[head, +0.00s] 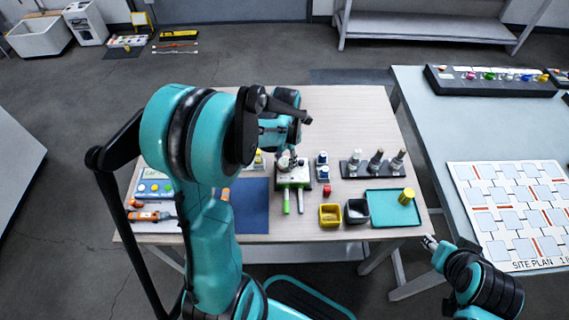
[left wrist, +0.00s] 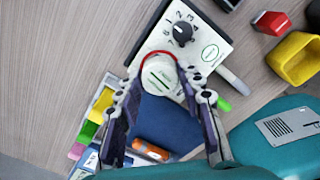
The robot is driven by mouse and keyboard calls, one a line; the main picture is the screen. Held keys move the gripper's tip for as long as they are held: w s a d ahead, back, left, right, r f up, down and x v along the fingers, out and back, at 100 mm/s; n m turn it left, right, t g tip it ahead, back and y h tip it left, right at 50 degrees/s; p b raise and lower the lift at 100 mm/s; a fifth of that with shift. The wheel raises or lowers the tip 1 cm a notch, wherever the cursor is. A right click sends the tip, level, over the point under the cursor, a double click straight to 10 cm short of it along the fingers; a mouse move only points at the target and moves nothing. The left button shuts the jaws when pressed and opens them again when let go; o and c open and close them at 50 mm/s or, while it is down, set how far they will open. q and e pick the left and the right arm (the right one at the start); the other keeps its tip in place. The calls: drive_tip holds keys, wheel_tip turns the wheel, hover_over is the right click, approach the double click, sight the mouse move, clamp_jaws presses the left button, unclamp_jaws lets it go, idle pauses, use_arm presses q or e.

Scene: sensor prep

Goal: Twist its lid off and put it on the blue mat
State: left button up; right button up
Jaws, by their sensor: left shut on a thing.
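My left gripper (head: 290,161) is over the white box in the middle of the table. In the left wrist view its fingers (left wrist: 165,100) are shut on a white round lid (left wrist: 161,76) with green marks and a red ring at its edge. The lid sits at or just above the white box (left wrist: 200,45), which has a black numbered knob; I cannot tell whether they touch. In the head view the white box (head: 296,177) is partly hidden by the gripper. My right gripper (head: 431,242) is off the table's front right corner.
A yellow bin (head: 330,215) and a black bin (head: 356,211) stand in front, near a red block (head: 327,190). A teal tray (head: 385,213) holds a yellow cylinder (head: 406,196). A black rack (head: 366,167) stands behind. An orange tool (head: 152,215) lies far left.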

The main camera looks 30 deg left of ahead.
sight(285, 161)
use_arm(q)
drive_tip(key=shift+r+p, duration=0.65)
drive_tip(key=shift+r, duration=0.25)
idle(0.5)
drive_tip(key=shift+r+p, duration=1.05)
drive_tip(key=shift+r, duration=0.3)
